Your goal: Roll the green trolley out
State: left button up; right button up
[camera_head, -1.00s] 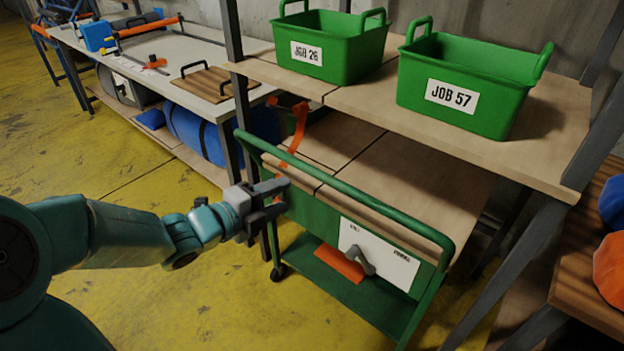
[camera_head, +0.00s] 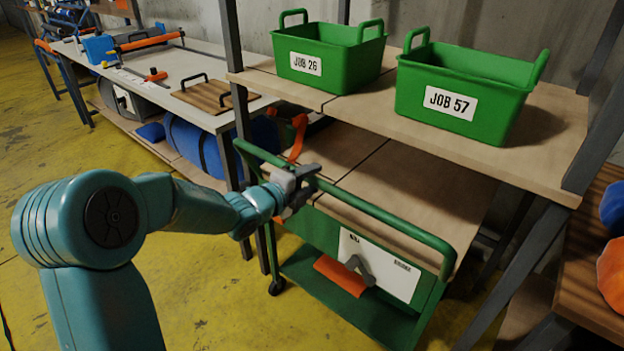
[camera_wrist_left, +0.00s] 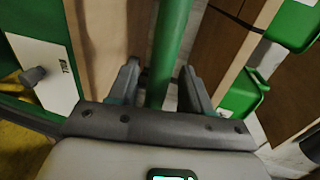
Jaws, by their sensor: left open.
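The green trolley (camera_head: 395,320) stands under the wooden shelf, with a green push rail along its near top edge. A white panel (camera_head: 378,264) and an orange piece (camera_head: 340,275) are on its near side. My left gripper (camera_head: 300,181) is at the rail, towards its left part. In the left wrist view, the green rail (camera_wrist_left: 170,50) runs between the two open fingers (camera_wrist_left: 158,90), which stand apart on either side of it. My right gripper is in neither view.
Green bins JOB 26 (camera_head: 328,50) and JOB 57 (camera_head: 465,90) stand on the shelf above the trolley. An orange strap (camera_head: 298,135) hangs near the shelf's left leg. A workbench (camera_head: 130,62) stands at the left. The yellow floor in front is clear.

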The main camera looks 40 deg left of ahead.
pick_arm(q)
jog(key=shift+w+f, duration=0.2)
jog(key=shift+w, duration=0.35)
grip_shut()
jog(key=shift+s, duration=0.15)
